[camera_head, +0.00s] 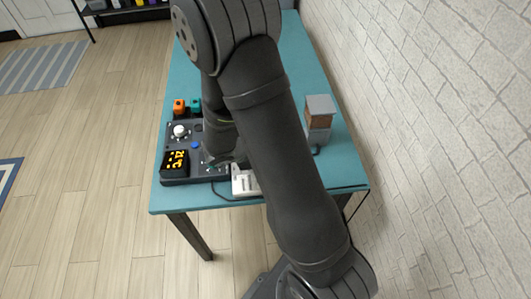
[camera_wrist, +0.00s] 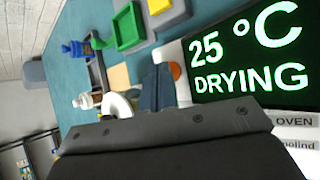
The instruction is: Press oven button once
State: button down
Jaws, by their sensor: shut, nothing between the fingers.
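In the wrist view a dark oven screen (camera_wrist: 250,50) reads "25 °C DRYING" in green, with a pale label strip (camera_wrist: 295,122) marked "OVEN" beside it. A round orange part (camera_wrist: 175,71), possibly the oven button, shows at the screen's left edge, partly hidden by my gripper (camera_wrist: 157,88). The fingers are shut and empty; contact with the orange part cannot be told. In the head view my gripper (camera_head: 214,163) is low over the front of a dark control panel (camera_head: 207,179), largely hidden by my arm.
A white device (camera_head: 243,180) and a grey-brown box (camera_head: 319,115) share the teal table (camera_head: 300,50).

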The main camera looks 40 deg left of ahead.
jog(key=shift+r, duration=0.1)
dwell(0.3)
jog(key=shift+r, duration=0.7)
jog(key=shift+r, duration=2.5)
jog(key=shift+f, duration=0.1)
jog(key=shift+r, duration=2)
